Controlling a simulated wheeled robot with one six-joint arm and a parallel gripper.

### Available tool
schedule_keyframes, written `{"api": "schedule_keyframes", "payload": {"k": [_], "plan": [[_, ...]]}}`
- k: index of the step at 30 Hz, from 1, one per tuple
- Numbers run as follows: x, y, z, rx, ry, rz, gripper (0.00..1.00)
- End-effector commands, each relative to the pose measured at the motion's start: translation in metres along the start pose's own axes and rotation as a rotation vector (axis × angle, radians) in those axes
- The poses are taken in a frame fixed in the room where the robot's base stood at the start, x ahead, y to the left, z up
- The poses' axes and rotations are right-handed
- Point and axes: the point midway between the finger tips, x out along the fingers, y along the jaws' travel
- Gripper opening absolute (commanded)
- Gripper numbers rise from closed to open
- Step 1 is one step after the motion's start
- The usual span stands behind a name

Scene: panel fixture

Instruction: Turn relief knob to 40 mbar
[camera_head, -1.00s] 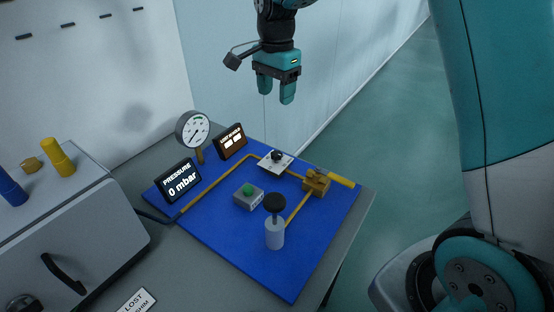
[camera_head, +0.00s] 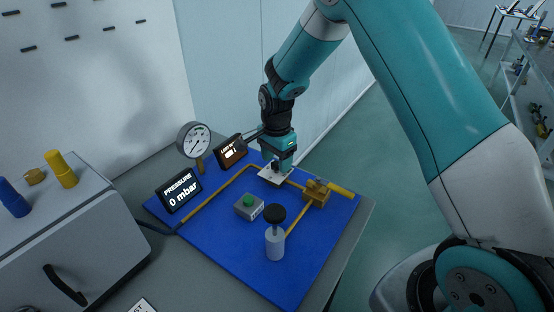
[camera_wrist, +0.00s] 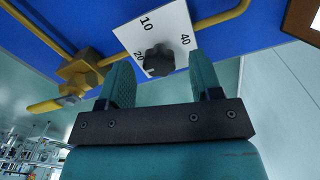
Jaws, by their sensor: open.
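The relief knob (camera_wrist: 159,60) is a small black knob on a white dial plate (camera_wrist: 133,38) marked 10, 20 and 40 in the wrist view. A small light mark on the knob shows near the 20. In the head view my gripper (camera_head: 279,164) is over the plate (camera_head: 267,176) and mostly hides the knob. In the wrist view my gripper (camera_wrist: 163,84) is open, with one teal finger on each side of the knob. I cannot tell whether either finger touches it. The pressure display (camera_head: 180,190) reads 0 mbar.
A yellow valve (camera_head: 317,192) with a lever stands right of the plate. A green button box (camera_head: 249,206), a black-topped pump (camera_head: 275,238), a gauge (camera_head: 193,140) and a leak display (camera_head: 232,150) share the blue board (camera_head: 215,232). Yellow pipes cross the board.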

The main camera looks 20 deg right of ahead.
Motion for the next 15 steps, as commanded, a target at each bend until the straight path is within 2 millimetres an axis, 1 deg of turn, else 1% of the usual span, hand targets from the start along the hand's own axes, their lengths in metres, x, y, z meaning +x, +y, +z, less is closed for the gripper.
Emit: {"api": "schedule_keyframes", "payload": {"k": [4, 11, 12, 14, 15], "plan": [[0.0066, 0.0001, 0.0002, 0.0, 0.0, 0.0, 0.59], [0.0072, 0.0, 0.0001, 0.0, 0.0, 0.0, 0.59], [0.0072, 0.0, 0.0001, 0.0, 0.0, 0.0, 0.54], [0.0071, 0.0, 0.0, 0.0, 0.0, 0.0, 0.41], [0.0071, 0.0001, 0.0, 0.0, 0.0, 0.0, 0.31]]}}
